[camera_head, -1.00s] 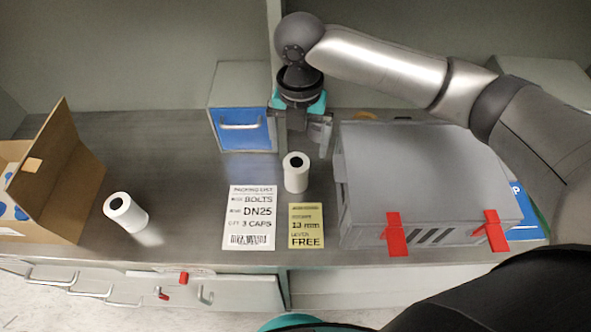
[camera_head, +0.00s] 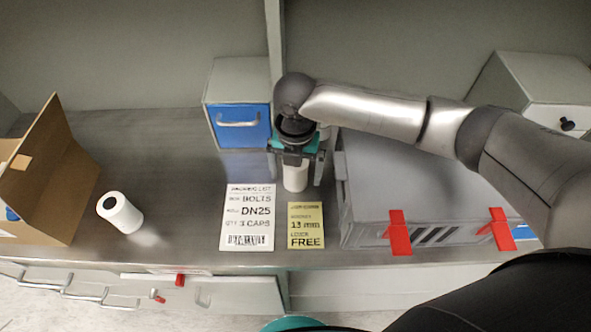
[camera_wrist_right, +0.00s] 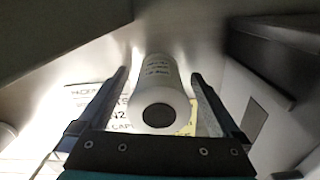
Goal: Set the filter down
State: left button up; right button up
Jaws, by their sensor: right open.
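A white cylindrical filter with a dark round hole in its top stands upright on the metal bench, behind the yellow note; its side shows in the head view (camera_head: 295,180). In the right wrist view the filter (camera_wrist_right: 160,85) lies between the two fingers, with a gap on each side. My right gripper (camera_head: 296,178) is open and straddles the filter from above. My left gripper is not in view.
A grey case (camera_head: 410,185) with red latches (camera_head: 400,232) stands close on the right. A packing list (camera_head: 248,215) and yellow note (camera_head: 306,225) lie in front. A blue-fronted drawer box (camera_head: 240,125) stands behind. An open cardboard box (camera_head: 50,190) is at left.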

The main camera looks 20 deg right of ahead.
jog(key=c, duration=0.4)
grip_shut()
jog(key=shift+r, duration=0.1)
